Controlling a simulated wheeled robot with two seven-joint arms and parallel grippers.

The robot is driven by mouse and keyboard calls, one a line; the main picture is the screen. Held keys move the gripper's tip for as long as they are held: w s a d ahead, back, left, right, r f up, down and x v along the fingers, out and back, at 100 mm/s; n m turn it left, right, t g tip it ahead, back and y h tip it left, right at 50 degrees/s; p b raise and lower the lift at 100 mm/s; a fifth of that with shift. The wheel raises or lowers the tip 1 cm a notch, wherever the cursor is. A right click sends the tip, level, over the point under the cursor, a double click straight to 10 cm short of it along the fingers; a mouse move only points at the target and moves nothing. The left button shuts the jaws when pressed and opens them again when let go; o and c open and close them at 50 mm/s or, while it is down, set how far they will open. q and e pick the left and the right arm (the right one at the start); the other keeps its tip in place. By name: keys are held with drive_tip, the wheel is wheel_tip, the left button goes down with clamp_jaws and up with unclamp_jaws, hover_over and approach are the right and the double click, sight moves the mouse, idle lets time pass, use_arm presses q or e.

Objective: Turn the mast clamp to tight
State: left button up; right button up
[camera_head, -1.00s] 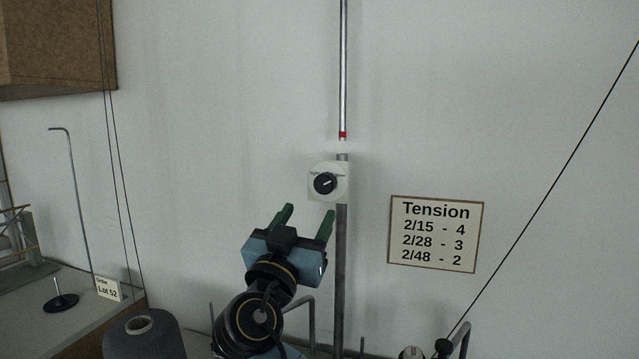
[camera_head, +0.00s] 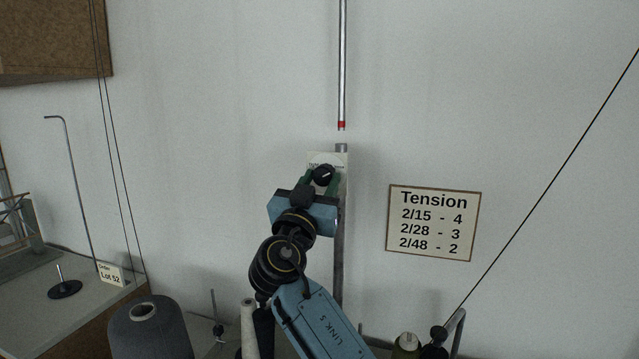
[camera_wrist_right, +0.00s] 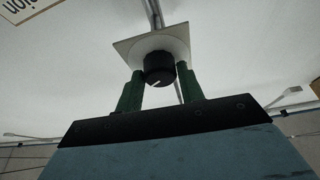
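The mast clamp is a black round knob (camera_head: 323,175) with a white mark on a pale plate (camera_head: 341,159), on the grey mast. Its printed labels are too small to read. My right gripper (camera_head: 322,181) is up at the knob, partly hiding the plate. In the right wrist view the knob (camera_wrist_right: 159,69) sits between the green fingertips (camera_wrist_right: 160,77), one on each side. The fingers look open, with a gap at the left; touching cannot be told at the right. My left gripper is not in view.
A metal rod with a red band (camera_head: 341,125) hangs above the mast (camera_head: 339,255). A Tension sign (camera_head: 433,222) is on the wall to the right. Yarn cones (camera_head: 149,328) stand below, and a thin thread runs diagonally at the right.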

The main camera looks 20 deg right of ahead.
drive_tip(key=c, duration=0.5)
